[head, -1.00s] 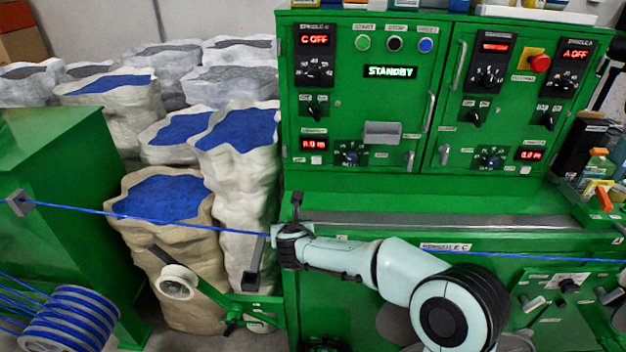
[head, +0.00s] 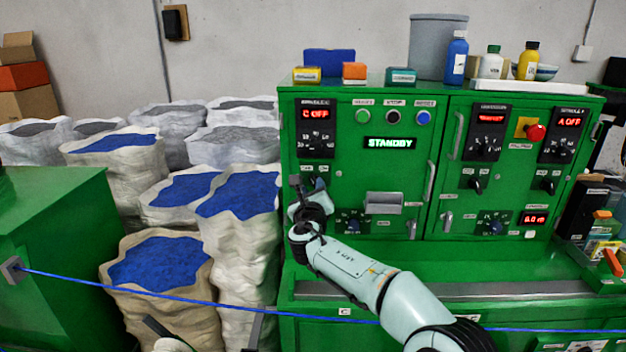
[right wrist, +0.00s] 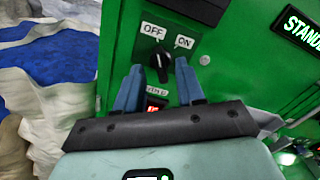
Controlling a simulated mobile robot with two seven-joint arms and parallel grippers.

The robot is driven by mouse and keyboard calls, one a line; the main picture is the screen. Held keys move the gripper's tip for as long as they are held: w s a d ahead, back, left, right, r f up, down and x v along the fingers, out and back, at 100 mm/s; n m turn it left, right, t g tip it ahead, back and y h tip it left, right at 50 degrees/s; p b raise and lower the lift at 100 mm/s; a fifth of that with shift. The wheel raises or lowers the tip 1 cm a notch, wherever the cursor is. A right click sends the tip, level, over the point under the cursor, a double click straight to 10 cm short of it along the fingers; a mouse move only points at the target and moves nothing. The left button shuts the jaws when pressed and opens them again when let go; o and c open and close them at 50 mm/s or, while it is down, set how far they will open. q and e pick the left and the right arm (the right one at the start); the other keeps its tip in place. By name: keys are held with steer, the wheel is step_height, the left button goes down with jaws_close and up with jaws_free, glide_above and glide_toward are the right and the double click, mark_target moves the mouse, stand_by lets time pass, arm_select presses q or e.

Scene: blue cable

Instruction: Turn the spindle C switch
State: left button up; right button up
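The spindle C switch is a small black knob (right wrist: 163,66) on the green panel, between white OFF and ON labels in the right wrist view. It also shows in the head view (head: 319,184), partly covered by my gripper. The spindle C display (head: 315,114) above it reads C OFF. My right gripper (right wrist: 159,70) is open, with its two blue-grey fingers on either side of the knob's lower part in the picture. I cannot tell whether they touch it. In the head view my right gripper (head: 307,182) is in front of the panel's lower left.
Sacks of blue granules (head: 160,262) stand left of the cabinet. A grey handle box (head: 384,203) and a silver handle (head: 431,182) stick out from the panel. Bottles (head: 456,58) stand on top.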

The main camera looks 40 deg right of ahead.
steer(key=shift+p+x, duration=0.4)
steer(key=shift+x, duration=1.1)
arm_select(q)
steer(key=shift+w+r, duration=0.5)
steer(key=shift+r, duration=0.2)
arm_select(e)
jaws_close()
